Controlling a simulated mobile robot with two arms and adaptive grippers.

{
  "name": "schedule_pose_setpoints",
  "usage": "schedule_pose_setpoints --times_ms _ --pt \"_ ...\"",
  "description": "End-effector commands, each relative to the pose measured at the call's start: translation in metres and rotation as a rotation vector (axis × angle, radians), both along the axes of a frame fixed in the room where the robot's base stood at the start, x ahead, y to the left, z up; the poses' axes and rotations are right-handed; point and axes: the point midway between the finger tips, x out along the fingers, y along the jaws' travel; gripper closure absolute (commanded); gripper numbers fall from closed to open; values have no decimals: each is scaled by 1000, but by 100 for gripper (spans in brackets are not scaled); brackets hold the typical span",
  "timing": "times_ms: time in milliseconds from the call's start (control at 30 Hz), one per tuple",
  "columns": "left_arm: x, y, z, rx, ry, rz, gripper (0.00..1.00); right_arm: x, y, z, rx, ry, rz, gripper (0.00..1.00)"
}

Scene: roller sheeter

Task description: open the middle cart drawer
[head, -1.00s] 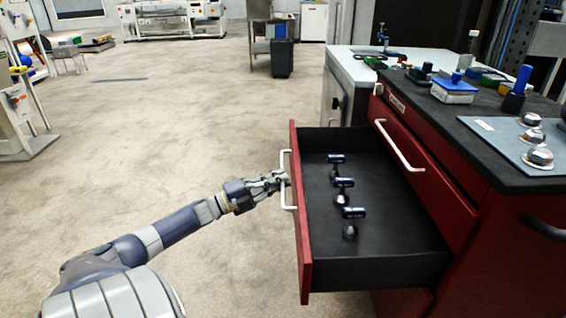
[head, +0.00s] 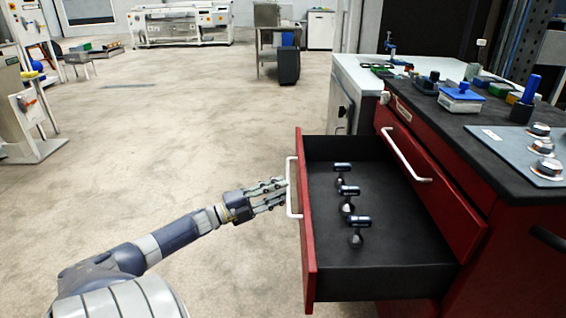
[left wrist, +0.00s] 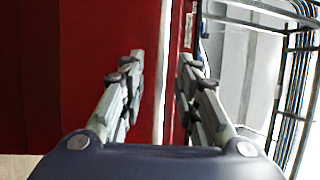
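The red cart's middle drawer (head: 308,235) stands pulled out, below a shut upper drawer (head: 440,185). Its black inside shows, with three dark hammer-shaped tools (head: 347,191) lying in a row. The pale bar handle (head: 292,190) is on the drawer's outer face. My left gripper (head: 286,188) is just left of the handle, with its fingertips at or very near the bar. In the left wrist view its two fingers (left wrist: 162,57) are spread apart, with the red front and a pale vertical strip behind them. Contact with the handle cannot be told. My right gripper is not in view.
The black cart top (head: 470,130) holds several small containers and a grey plate with metal knobs (head: 543,147). A white-topped cabinet (head: 350,75) stands beyond the cart. The floor (head: 180,120) left of the drawer is clear.

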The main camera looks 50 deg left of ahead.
Motion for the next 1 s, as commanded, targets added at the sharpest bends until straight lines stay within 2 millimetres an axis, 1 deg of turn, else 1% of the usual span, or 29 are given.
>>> schedule_pose_setpoints --times_ms 33,300,400,500,667,1000 --pt "-9 3 -3 0 4 1 70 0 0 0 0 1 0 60" --pt "-61 19 -14 -1 5 1 70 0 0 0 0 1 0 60" --pt "-77 24 -16 0 3 1 70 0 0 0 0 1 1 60" --pt "-87 28 -18 0 2 1 70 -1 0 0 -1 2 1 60" --pt "-95 30 -19 0 1 0 70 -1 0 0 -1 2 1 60" --pt "-95 30 -19 -1 0 -1 70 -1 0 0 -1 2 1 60"
